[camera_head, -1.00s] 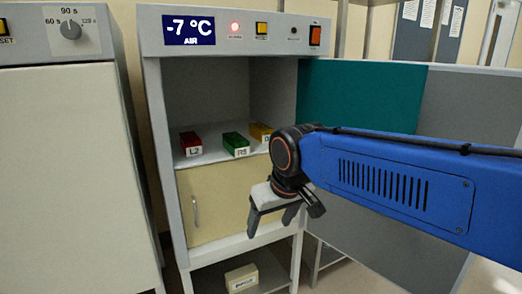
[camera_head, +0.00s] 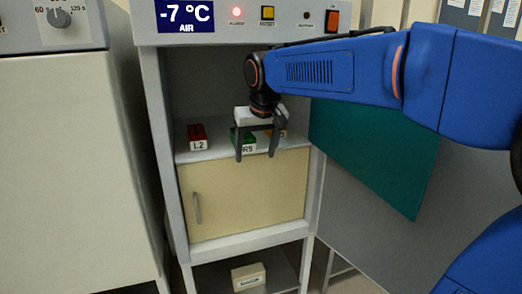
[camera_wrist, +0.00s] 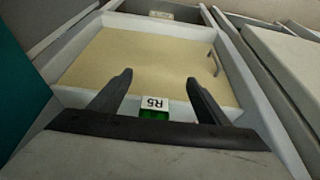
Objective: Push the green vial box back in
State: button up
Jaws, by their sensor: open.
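The green vial box (camera_head: 237,134) with a white R5 label sits on the upper shelf of the open cabinet, between a red box and a yellow box. It is partly hidden behind my gripper (camera_head: 256,156). My gripper is open and empty, its fingers pointing down in front of the shelf's front edge. In the wrist view the green box (camera_wrist: 154,115) and its label show between my two fingers (camera_wrist: 158,77), near the gripper's base. I cannot tell whether a finger touches it.
The red box (camera_head: 197,131) labelled L2 stands to the left; the yellow box (camera_head: 283,132) is mostly hidden at right. A tan door (camera_head: 245,195) closes the lower compartment. A teal-lined door (camera_head: 370,150) stands open at right. A small carton (camera_head: 248,277) lies below.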

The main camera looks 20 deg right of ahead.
aim_at(245, 135)
dwell(0.3)
jog(key=w, duration=1.2)
jog(key=shift+w+f, duration=0.2)
jog(key=shift+f, duration=0.35)
jog(key=c, duration=1.3)
